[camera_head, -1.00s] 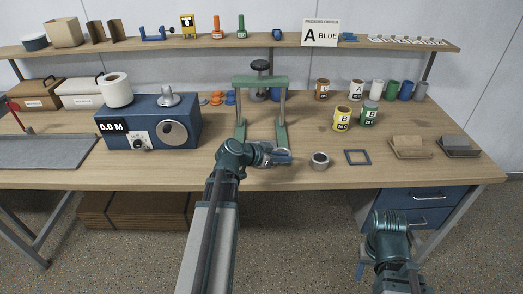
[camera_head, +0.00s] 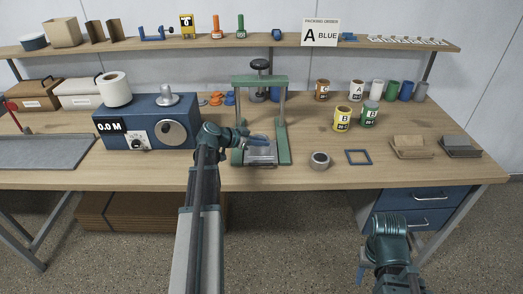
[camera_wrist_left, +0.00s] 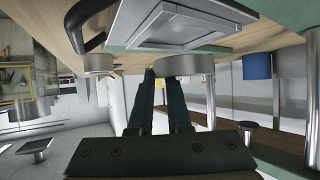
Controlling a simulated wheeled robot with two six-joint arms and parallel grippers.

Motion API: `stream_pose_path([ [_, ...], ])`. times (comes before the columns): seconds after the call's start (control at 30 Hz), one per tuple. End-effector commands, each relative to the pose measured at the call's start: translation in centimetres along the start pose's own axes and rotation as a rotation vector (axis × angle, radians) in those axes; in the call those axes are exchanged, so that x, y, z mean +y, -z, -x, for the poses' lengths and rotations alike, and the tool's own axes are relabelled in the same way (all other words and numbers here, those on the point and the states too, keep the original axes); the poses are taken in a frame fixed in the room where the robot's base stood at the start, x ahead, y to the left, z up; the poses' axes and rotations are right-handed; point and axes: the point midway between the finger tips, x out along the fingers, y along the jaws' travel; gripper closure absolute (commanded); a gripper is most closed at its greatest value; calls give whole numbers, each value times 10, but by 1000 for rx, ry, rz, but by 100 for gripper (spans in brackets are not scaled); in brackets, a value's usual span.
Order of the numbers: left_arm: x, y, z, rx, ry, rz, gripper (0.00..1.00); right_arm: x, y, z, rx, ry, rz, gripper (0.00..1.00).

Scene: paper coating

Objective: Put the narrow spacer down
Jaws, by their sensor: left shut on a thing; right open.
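My left gripper (camera_head: 268,138) is over the front of the green press (camera_head: 284,140), between its posts. In the left wrist view its two dark fingers (camera_wrist_left: 160,85) are close together at a short grey metal ring, which I take as the narrow spacer (camera_wrist_left: 190,67). Whether the ring touches anything below is unclear. My right gripper (camera_head: 361,273) is open and empty, low in front of the table.
The blue machine (camera_head: 150,123) stands to the left. Yellow (camera_head: 342,119) and green (camera_head: 369,114) cans stand behind right. The front right of the table has free room.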

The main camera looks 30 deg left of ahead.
Motion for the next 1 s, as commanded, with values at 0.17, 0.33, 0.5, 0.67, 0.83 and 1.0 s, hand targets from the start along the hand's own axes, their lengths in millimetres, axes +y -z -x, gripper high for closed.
stream_pose_path([
  [0.17,1,-27,-15,0,-1,0,100,-3,2,-30,0,0,0,50],
  [0.33,2,-26,-14,0,-1,0,100,-3,2,-29,0,0,0,50],
  [0.5,2,-26,-14,0,-1,0,100,-3,2,-30,0,0,0,50],
  [0.67,2,-27,-15,-1,-1,-1,72,-3,2,-31,0,0,0,50],
  [0.83,2,-27,-15,-1,-1,-1,71,-3,2,-31,0,0,0,50],
  [1.0,2,-24,-10,-1,0,0,71,-2,2,-25,0,0,0,50],
])
